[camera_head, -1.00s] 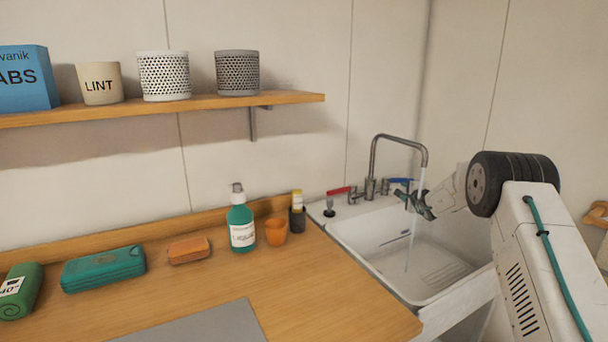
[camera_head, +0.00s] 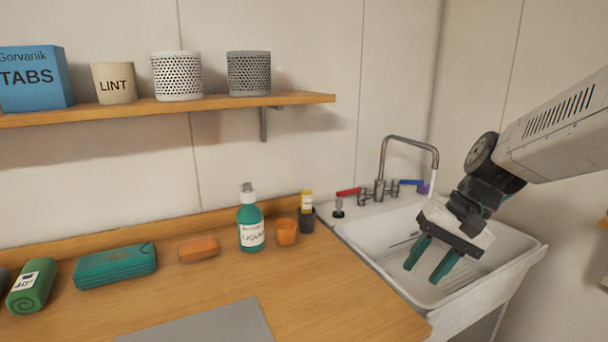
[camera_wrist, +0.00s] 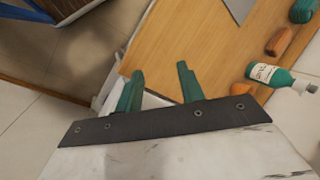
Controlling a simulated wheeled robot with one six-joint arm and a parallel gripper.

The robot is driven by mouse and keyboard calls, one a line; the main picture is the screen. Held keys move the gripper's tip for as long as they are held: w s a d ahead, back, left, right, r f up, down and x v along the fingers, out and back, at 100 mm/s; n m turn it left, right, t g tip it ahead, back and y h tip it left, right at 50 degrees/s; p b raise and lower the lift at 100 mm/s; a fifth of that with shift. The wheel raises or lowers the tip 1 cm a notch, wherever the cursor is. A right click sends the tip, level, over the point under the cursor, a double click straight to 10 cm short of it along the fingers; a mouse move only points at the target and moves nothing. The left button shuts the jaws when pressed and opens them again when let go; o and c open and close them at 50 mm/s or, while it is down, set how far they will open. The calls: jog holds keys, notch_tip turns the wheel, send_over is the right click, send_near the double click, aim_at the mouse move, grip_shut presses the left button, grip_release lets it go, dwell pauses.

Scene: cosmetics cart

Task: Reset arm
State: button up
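My gripper (camera_head: 430,262) hangs over the white sink (camera_head: 350,243) in the head view, its two green fingers apart and pointing down and to the left. Nothing is between them. In the wrist view the fingers of my gripper (camera_wrist: 158,88) are also spread and empty, above the sink's edge and the end of the wooden counter. My arm reaches in from the upper right. Water runs from the tap (camera_head: 408,142); its lower stream is hidden behind my arm.
A shelf (camera_head: 200,105) holds several containers.

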jog(key=s+d+n+h, duration=0.1)
jog(key=s+d+h, duration=0.1)
jog(key=s, duration=0.7)
jog(key=s+d+n+h, duration=0.1)
jog(key=s+d+h, duration=0.2)
jog(key=s, duration=0.6)
jog(key=shift+s+d+r+n, duration=0.2)
jog(key=shift+s+r+n, duration=0.1)
jog(key=shift+s+r, duration=0.1)
jog(key=shift+o, duration=0.3)
jog(key=shift+s+a+r+t, duration=0.25)
jog(key=shift+s+r+t, duration=0.05)
jog(key=shift+r+t, duration=0.4)
jog(key=shift+c, duration=0.5)
